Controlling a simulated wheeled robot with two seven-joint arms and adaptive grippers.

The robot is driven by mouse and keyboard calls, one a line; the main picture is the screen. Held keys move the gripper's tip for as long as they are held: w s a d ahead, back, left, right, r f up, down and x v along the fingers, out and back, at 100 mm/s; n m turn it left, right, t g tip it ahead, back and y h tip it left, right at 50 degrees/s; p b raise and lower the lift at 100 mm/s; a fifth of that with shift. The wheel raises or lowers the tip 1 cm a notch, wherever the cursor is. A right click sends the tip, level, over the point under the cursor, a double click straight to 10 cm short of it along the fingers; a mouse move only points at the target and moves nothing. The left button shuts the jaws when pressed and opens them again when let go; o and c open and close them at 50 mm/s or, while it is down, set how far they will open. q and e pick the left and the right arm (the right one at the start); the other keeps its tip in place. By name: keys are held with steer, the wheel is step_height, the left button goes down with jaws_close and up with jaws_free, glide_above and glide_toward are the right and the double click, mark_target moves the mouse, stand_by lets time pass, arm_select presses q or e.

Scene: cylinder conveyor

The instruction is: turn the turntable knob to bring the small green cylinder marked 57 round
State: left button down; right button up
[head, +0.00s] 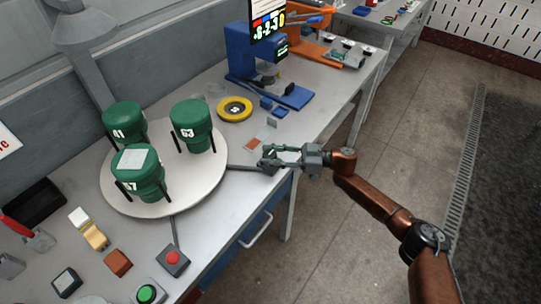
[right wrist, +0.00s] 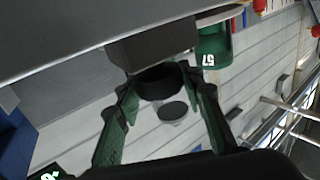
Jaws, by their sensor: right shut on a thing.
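The white round turntable (head: 205,195) stands on the grey table and carries three green cylinders. The cylinder marked 57 (head: 138,182) is at the front, with a pale square on its top. The one marked 41 (head: 124,122) is at the back left and the one marked 63 (head: 192,127) at the right. My right gripper (head: 266,158) is at the table's front edge, right of the turntable, at the end of a grey bar. In the right wrist view its fingers are shut around a dark round knob (right wrist: 160,82). Cylinder 57 also shows there (right wrist: 213,45). My left gripper is out of view.
A red button (head: 173,261) and a green button (head: 147,293) sit near the front edge. Several small blocks lie left of them. The floor right of the table is clear.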

steer(key=shift+s+a+f+g, duration=0.1)
steer(key=shift+s+f+g, duration=0.15)
steer(key=shift+f+g, duration=0.1)
stand_by(0.6)
steer(key=o, duration=0.9)
steer(key=shift+c, duration=0.2)
steer(key=o, duration=0.3)
steer(key=shift+w+r, duration=0.1)
steer(key=shift+r, duration=0.05)
steer(key=shift+o, duration=0.2)
steer(key=shift+r, duration=0.1)
steer(key=d, duration=1.2)
steer(key=shift+s, duration=0.35)
